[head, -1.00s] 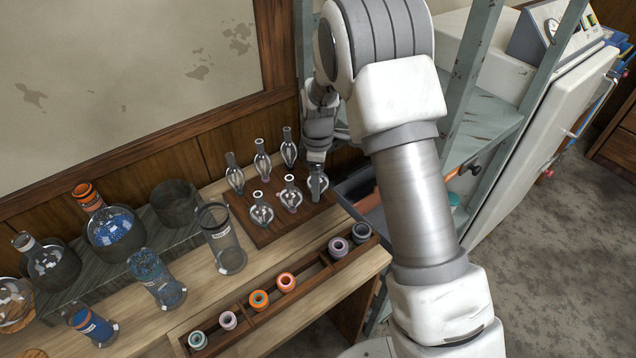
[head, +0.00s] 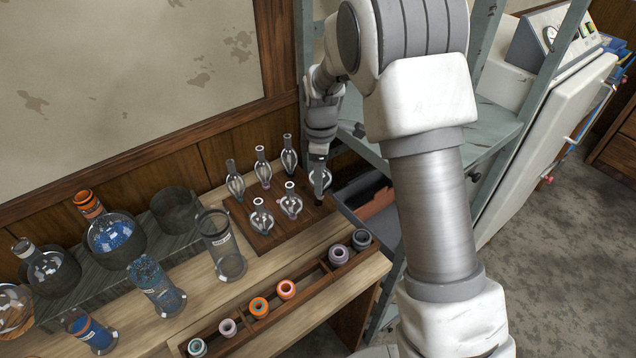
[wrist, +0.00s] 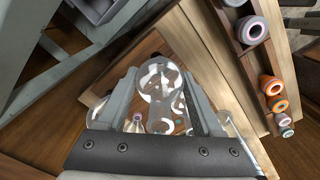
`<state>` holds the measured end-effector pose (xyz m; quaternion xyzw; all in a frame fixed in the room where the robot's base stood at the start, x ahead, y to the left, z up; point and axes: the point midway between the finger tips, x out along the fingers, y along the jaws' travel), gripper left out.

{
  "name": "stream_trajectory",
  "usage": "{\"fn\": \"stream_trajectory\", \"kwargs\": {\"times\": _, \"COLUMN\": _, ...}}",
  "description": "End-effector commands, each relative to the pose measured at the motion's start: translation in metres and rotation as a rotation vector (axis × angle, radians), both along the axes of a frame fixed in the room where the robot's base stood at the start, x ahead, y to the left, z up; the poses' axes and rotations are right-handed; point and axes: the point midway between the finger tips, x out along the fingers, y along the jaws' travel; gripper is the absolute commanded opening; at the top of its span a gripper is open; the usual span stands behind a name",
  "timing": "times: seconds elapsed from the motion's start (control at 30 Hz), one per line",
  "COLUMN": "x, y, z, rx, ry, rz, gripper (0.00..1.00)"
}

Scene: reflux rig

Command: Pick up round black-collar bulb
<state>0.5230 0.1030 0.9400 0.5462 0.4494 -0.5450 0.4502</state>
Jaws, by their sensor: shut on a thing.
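My gripper (head: 319,162) points down over the right end of the brown wooden board (head: 280,238). It is shut on a clear glass bulb (head: 320,180), which hangs upright between the fingers at the board's right edge. In the wrist view the bulb (wrist: 158,82) sits between the two grey fingers. Several similar clear glass bulbs stand in two rows on the board to the left, the nearest being a bulb (head: 291,202) with an upright neck.
A rack of coloured rings (head: 286,290) lies along the table's front edge. A glass beaker (head: 222,247) and flasks with blue contents stand at left.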

Motion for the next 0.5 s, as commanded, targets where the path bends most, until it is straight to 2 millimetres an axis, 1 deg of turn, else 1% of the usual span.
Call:
{"fn": "stream_trajectory", "kwargs": {"times": 0.03, "x": -0.009, "y": -0.007, "z": 0.006, "rx": 0.0, "ry": 0.001, "rz": -0.003, "gripper": 0.28}}
{"fn": "stream_trajectory", "kwargs": {"times": 0.2, "x": -0.036, "y": -0.026, "z": 0.025, "rx": 0.0, "ry": 0.0, "rz": -0.003, "gripper": 0.28}}
{"fn": "stream_trajectory", "kwargs": {"times": 0.4, "x": -0.063, "y": -0.044, "z": 0.044, "rx": 0.0, "ry": 0.001, "rz": -0.002, "gripper": 0.28}}
{"fn": "stream_trajectory", "kwargs": {"times": 0.5, "x": -0.073, "y": -0.051, "z": 0.052, "rx": 0.0, "ry": 0.001, "rz": -0.002, "gripper": 0.28}}
